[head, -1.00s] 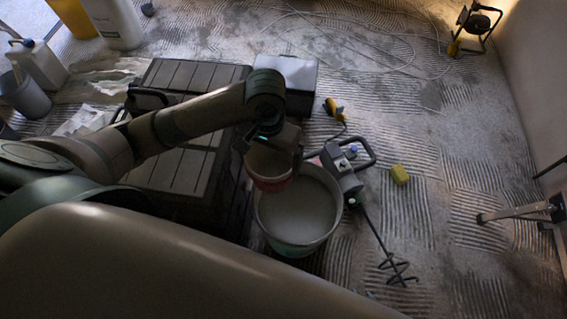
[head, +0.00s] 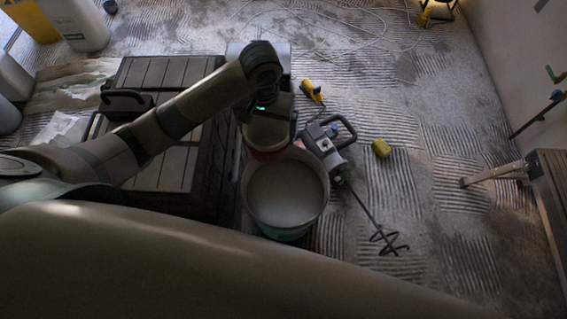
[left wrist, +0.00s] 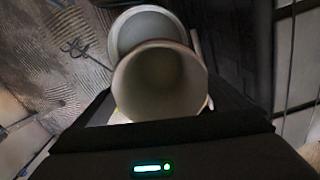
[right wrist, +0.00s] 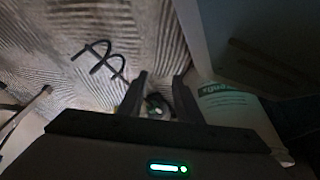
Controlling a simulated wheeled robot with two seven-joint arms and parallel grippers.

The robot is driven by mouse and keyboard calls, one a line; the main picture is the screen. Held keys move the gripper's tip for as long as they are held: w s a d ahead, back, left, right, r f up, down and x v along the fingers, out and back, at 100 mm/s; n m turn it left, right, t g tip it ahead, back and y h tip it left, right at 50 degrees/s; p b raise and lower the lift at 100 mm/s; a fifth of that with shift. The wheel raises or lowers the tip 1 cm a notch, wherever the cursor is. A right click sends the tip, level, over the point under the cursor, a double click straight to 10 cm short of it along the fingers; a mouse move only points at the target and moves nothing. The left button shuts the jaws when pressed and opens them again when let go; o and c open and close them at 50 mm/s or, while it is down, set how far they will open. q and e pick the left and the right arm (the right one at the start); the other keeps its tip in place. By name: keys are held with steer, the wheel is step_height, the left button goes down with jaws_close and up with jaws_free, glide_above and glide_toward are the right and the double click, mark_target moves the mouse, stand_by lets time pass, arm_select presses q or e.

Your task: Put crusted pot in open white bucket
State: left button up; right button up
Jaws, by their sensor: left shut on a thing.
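The crusted pot (head: 266,132), pale with a red band low down, is held by my left gripper (head: 270,106). It is at the far-left rim of the open white bucket (head: 287,192); I cannot tell whether they touch. In the left wrist view the pot's mouth (left wrist: 160,82) faces the camera, and the bucket (left wrist: 146,24) shows behind it. The bucket stands upright on the floor, pale inside. My right gripper (right wrist: 160,98) has its fingers apart, with nothing visibly held; it does not show in the head view. The bucket's labelled side (right wrist: 228,100) appears right of it.
A mixer (head: 328,146) with a spiral paddle (head: 386,240) lies right of the bucket. A dark slatted case (head: 165,75) stands left of it. A yellow sponge (head: 381,148) lies on the ridged floor. A metal-legged stand (head: 500,173) is at the right.

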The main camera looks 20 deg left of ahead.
arm_select(q)
steer(key=w+f+n+p, duration=0.1)
steer(key=w+f+p, duration=0.3)
steer(key=w+f, duration=0.6)
steer(key=s+d+f+p, duration=0.1)
steer(key=s+d+f, duration=0.1)
steer(key=s+f, duration=0.2)
steer(key=s+d+f+m+p, duration=0.1)
steer(key=s+d+f, duration=0.1)
steer(key=f, duration=0.7)
steer(key=shift+s+f+p, duration=0.3)
steer(key=shift+s+p, duration=0.1)
steer(key=shift+s, duration=0.45)
arm_select(e)
steer(key=s+d+g, duration=0.1)
steer(key=s, duration=0.5)
steer(key=s+d+f+g, duration=0.1)
steer(key=s+d, duration=0.1)
steer(key=s, duration=0.5)
steer(key=shift+d+f+h, duration=0.15)
steer(key=shift+d+h, duration=0.1)
steer(key=shift+h, duration=0.05)
arm_select(q)
steer(key=shift+a, duration=0.1)
arm_select(e)
steer(key=shift+w, duration=0.15)
